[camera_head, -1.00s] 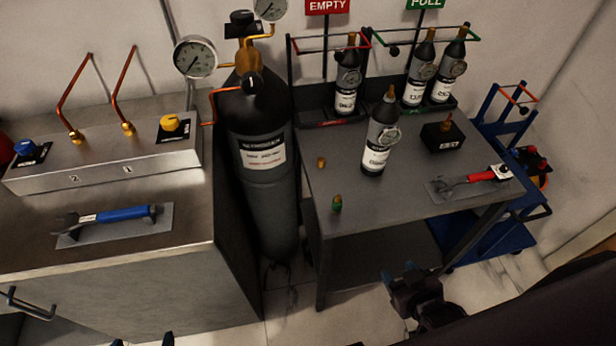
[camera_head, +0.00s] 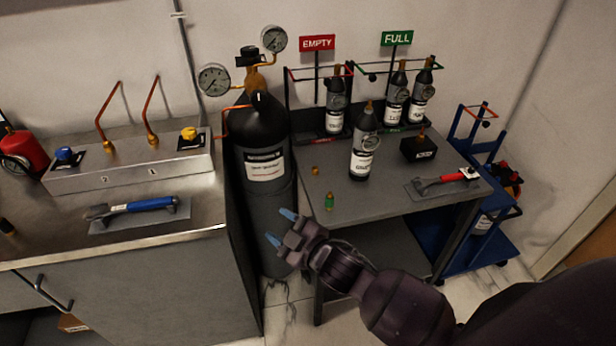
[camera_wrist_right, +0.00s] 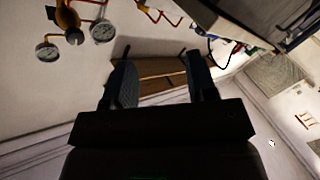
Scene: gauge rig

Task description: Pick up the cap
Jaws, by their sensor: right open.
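A small brass piece (camera_head: 315,170), which looks like the cap, sits on the grey table (camera_head: 400,206) near its left edge. A small green piece with a brass top (camera_head: 329,201) stands nearer the front edge. I cannot tell for certain which one is the cap. My right gripper (camera_head: 280,226) is open and empty, in front of the black cylinder and to the left of both pieces. Its two fingers stand apart in the right wrist view (camera_wrist_right: 161,78), with neither small piece visible between them. My left gripper is out of view.
A dark bottle (camera_head: 365,145) and a black block (camera_head: 419,149) stand on the table. The tall black cylinder (camera_head: 265,205) stands between the table and the left bench (camera_head: 60,235). A blue cart (camera_head: 470,235) is at right.

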